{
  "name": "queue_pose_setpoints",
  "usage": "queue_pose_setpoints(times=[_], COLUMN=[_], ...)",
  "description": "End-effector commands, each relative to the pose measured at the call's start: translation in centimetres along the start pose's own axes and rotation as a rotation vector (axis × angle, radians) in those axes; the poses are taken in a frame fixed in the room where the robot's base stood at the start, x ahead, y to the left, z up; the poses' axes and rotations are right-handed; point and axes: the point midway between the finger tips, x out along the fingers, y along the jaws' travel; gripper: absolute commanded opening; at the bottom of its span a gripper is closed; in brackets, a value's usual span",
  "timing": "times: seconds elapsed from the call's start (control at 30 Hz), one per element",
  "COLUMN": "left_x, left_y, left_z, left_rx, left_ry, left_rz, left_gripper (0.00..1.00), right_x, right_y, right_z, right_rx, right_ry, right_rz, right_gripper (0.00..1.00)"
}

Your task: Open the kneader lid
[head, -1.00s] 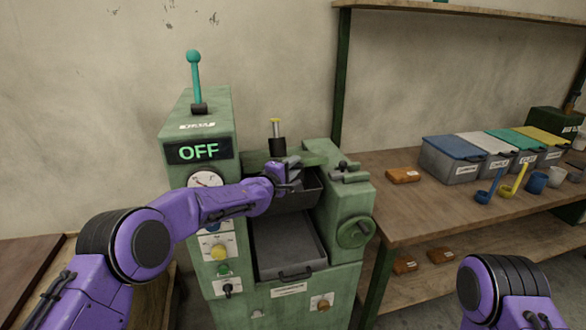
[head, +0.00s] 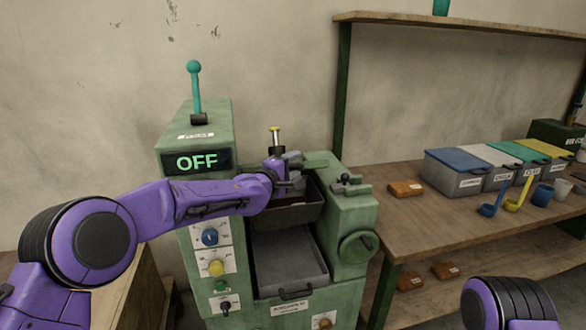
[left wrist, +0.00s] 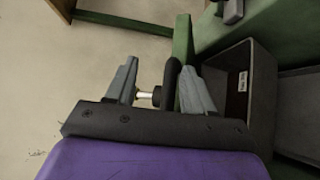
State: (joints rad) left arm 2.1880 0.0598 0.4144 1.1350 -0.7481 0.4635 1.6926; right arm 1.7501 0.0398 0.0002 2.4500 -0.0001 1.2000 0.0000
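The kneader is the green machine (head: 352,215) with a lit OFF sign (head: 197,162). Its dark trough (head: 292,214) shows from above, and in the left wrist view its dark box (left wrist: 240,95) lies right of the fingers. A green edge piece (head: 318,160) stands behind it; I cannot tell whether this is the lid. My left gripper (head: 291,184) is at the trough's back left. In the left wrist view its fingers (left wrist: 158,92) are apart, with a black handle-like bar (left wrist: 172,72) and a silver pin (left wrist: 146,96) between them. A firm grip is not visible. My right gripper is out of view.
A teal-knobbed lever (head: 195,90) rises from the machine's left tower. A grey tray (head: 288,262) sits below the trough. A wooden table (head: 410,225) at right holds lidded bins (head: 455,172), ladles and cups. A green post (head: 342,95) stands behind the machine.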

Motion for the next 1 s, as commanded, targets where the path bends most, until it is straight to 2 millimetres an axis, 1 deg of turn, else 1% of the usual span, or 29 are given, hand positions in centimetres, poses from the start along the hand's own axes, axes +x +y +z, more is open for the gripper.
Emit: queue_pose_setpoints(times=[0.03,0.13,0.17,0.3,0.43,0.6,0.87,0.9,0.93,0.97,1.0], left_x=[-0.9,-2.7,-3.4,-6.6,-8.7,-10.0,-10.2,-10.2,-10.1,-10.1,-10.0], left_y=[1.6,3.7,3.7,5.0,6.0,6.7,6.7,6.6,6.3,5.5,3.6], left_z=[0.6,1.8,2.2,4.1,5.4,6.3,6.3,6.3,6.2,6.1,5.7], left_rx=[-0.001,0.001,0.000,0.001,0.001,0.002,0.000,0.000,0.001,0.003,0.010], left_ry=[-0.003,-0.004,-0.004,-0.003,-0.003,-0.003,-0.002,-0.001,0.000,0.003,0.010], left_rz=[0.017,0.016,0.013,0.012,0.011,0.009,0.007,0.006,0.001,-0.009,-0.033], left_gripper=[0.43,0.43,0.43,0.43,0.43,0.43,0.43,0.30,0.20,0.11,0.00], right_x=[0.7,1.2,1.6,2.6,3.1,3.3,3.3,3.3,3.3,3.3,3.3], right_y=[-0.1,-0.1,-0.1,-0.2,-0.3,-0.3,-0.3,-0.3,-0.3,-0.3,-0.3], right_z=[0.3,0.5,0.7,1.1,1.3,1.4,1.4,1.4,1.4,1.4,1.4], right_rx=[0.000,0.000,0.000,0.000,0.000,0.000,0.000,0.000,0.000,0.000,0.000], right_ry=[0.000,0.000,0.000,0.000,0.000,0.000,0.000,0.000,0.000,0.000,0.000], right_rz=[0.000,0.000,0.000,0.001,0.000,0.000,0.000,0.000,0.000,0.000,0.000], right_gripper=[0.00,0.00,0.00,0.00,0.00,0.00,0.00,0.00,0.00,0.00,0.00])
